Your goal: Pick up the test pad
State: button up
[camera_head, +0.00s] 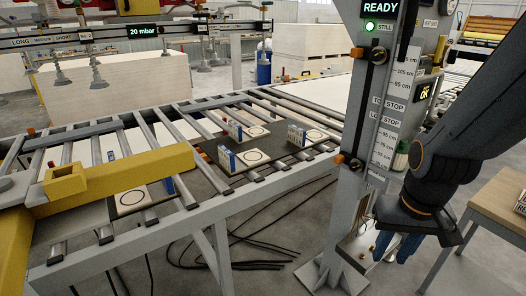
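Several pale square pads, each with a black ring, lie on the roller conveyor; I cannot tell which is the test pad. One pad (257,156) lies at the front of a dark plate (226,168), with another pad (314,135) to its right and one (255,131) behind. A further pad (132,198) lies at the left, beside the yellow beam. Small blue-and-white upright pieces stand beside the pads. My gripper (396,246), with blue fingers, hangs at the right, beyond the grey post and apart from all the pads. Its fingertips are partly hidden, so its opening is unclear.
A grey post (352,170) with scales and stops stands between my gripper and the conveyor (200,230). A yellow beam (120,180) crosses the left rollers. Suction cups (97,82) hang at the back left. A wooden table (498,210) stands at right. Cables lie on the floor.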

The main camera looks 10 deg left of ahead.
aim_at(243, 160)
jog(key=z, duration=0.05)
jog(key=i, duration=0.75)
jog(key=u, duration=0.85)
jog(key=i, duration=0.7)
jog(key=u, duration=0.7)
